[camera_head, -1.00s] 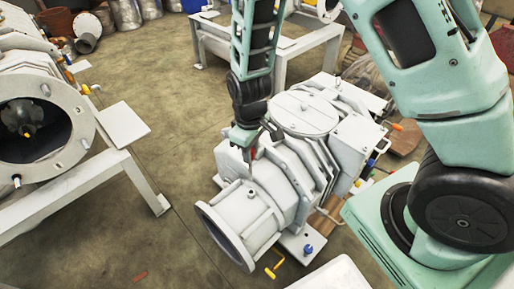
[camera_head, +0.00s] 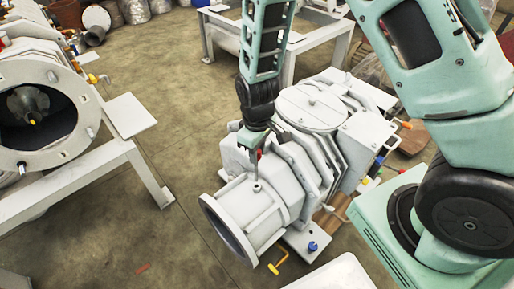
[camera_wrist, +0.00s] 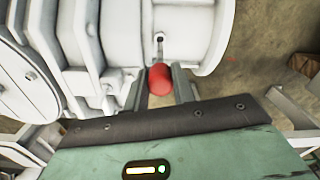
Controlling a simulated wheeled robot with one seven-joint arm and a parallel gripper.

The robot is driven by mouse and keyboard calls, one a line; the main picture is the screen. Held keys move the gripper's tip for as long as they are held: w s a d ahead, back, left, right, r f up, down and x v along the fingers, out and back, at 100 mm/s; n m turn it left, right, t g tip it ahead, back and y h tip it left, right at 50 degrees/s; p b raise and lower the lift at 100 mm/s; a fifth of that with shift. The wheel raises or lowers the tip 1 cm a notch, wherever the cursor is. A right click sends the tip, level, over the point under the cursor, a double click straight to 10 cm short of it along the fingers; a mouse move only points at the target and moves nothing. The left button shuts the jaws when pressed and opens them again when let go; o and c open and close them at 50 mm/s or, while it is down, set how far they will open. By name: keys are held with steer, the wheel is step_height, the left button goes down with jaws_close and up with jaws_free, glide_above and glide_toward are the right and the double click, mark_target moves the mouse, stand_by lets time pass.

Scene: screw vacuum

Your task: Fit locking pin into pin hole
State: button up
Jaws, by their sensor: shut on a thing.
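My gripper (camera_head: 257,158) hangs over the white vacuum machine (camera_head: 232,207), near its round flanged end. In the wrist view its two fingers (camera_wrist: 161,72) stand on either side of a red cylindrical part (camera_wrist: 160,80), taken as the locking pin's head, and are shut on it. A little red also shows at the fingers in the head view (camera_head: 261,153). A small grey metal fitting (camera_wrist: 160,41) stands on the white housing just beyond the red part, possibly the pin hole. It cannot be told whether the pin touches it. The pin's shaft is not clear.
A second white machine on a stand (camera_head: 88,112) is at the left. Another white stand (camera_head: 293,58) is behind. A yellow handle (camera_head: 277,265) and a blue knob (camera_head: 312,247) sit low by the near machine. Open floor lies between the machines.

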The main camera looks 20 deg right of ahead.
mark_target(256, 166)
steer(key=shift+f+b, duration=0.55)
steer(key=shift+f, duration=0.7)
steer(key=shift+p, duration=0.65)
stand_by(0.7)
